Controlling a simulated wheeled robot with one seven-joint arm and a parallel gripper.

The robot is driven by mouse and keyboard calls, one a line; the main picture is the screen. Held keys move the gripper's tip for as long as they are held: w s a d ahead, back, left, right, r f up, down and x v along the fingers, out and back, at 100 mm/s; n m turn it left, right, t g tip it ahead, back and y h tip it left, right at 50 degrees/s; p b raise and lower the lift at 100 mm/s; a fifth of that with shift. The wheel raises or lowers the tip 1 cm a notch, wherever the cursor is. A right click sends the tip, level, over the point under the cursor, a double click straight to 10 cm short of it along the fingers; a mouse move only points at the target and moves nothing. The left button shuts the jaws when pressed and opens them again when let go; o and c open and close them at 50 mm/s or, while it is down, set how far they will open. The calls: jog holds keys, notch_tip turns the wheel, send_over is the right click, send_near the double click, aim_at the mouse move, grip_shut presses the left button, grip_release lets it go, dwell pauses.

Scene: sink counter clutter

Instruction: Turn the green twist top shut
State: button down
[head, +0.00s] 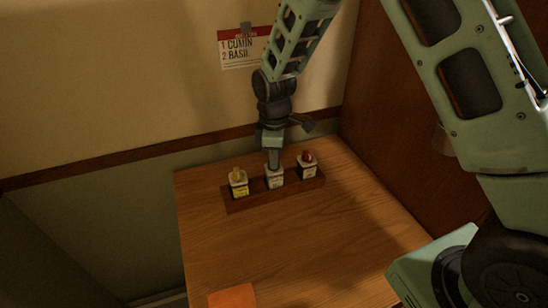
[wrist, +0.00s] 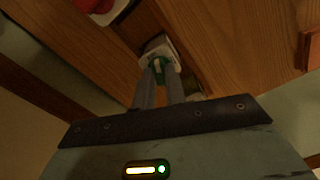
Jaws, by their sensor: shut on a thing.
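The green twist top (wrist: 159,71) sits on the middle jar of a row of 3, and in the wrist view my gripper (wrist: 158,75) is shut on it with a finger on either side. In the head view my gripper (head: 273,163) comes down from above onto the middle jar (head: 275,182), and the green top is hidden there. The white jar body (wrist: 157,46) shows just beyond the fingers in the wrist view. I cannot tell how far the top is turned.
A yellow-topped jar (head: 239,184) stands left and a red-topped jar (head: 307,164) right, both close in the dark wooden rack (head: 240,206). An orange square (head: 232,296) lies at the table's front. A wall card (head: 244,47) reads CUMIN, BASIL. The table (head: 320,235) is otherwise clear.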

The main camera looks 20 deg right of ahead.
jog(key=m+b, duration=0.1)
jog(key=m, duration=0.5)
jog(key=shift+m, duration=0.4)
jog(key=m, duration=0.6)
jog(key=shift+m, duration=0.3)
jog(key=c, duration=1.4)
grip_release()
jog(key=shift+c, duration=0.2)
jog(key=shift+r, duration=0.1)
notch_tip(320, 180, up, 17)
jog(key=b, duration=0.3)
jog(key=shift+r, duration=0.15)
